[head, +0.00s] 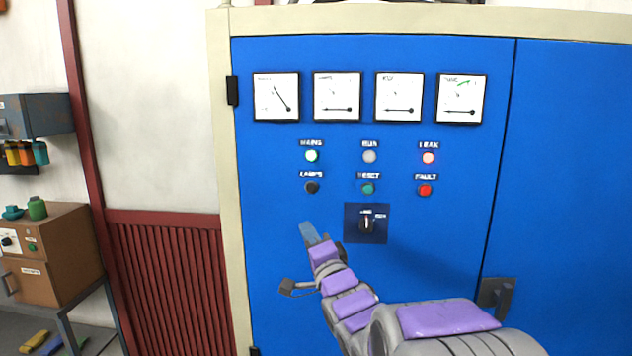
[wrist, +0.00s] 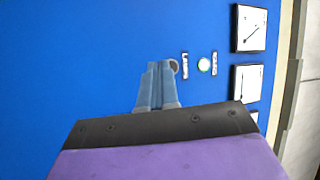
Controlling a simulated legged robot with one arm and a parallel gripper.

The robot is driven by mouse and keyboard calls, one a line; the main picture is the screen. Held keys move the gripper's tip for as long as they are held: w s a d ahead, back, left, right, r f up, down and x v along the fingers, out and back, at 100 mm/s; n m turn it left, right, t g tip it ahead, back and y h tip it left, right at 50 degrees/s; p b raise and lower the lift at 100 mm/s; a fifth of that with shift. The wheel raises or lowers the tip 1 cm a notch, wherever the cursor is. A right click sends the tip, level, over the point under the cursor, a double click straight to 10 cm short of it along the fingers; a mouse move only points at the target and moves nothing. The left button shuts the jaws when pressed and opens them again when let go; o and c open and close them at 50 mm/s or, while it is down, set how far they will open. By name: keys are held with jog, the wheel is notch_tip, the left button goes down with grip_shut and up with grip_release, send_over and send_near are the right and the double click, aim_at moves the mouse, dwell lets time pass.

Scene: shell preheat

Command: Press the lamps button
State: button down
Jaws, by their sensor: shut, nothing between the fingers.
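The lamps button (head: 312,188) is a small dark round button under its white "LAMPS" label, left in the lower row on the blue panel. In the wrist view, the lamps button (wrist: 175,66) peeks out just beside the fingertips, partly hidden by them. My gripper (head: 307,230) is shut and empty, its fingertips pointing at the panel a little below the button in the head view. In the wrist view my gripper (wrist: 158,66) has its two blue-grey fingers together. Whether the tips touch the panel cannot be told.
The lit green mains lamp (head: 312,156) is above the button. The teal reset button (head: 368,188), red fault button (head: 425,190) and lit leak lamp (head: 428,158) are to the right. A rotary switch (head: 366,224) is close to my gripper. Several dial meters (head: 337,97) line the top.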

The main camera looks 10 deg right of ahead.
aim_at(311, 187)
jog(key=r+y, duration=0.1)
jog(key=r, duration=0.1)
jog(key=r+t+p, duration=0.1)
jog(key=s+r+t+y, duration=0.1)
jog(key=r, duration=0.1)
jog(key=shift+a+r+m+y, duration=0.3)
jog(key=shift+r, duration=0.05)
jog(key=shift+w, duration=0.15)
jog(key=shift+w+d+p, duration=0.4)
jog(key=shift+w+d, duration=0.05)
jog(key=shift+w, duration=0.9)
jog(key=shift+w+d+p, duration=0.35)
jog(key=shift+w+d, duration=0.15)
jog(key=shift+w, duration=0.85)
jog(key=shift+w+d+p, duration=0.4)
jog(key=shift+w+d, duration=0.05)
jog(key=shift+w, duration=0.9)
jog(key=shift+w, duration=0.1)
jog(key=shift+w+p, duration=0.1)
jog(key=shift+p, duration=0.2)
jog(key=shift+w+d, duration=0.1)
jog(key=shift+w, duration=0.05)
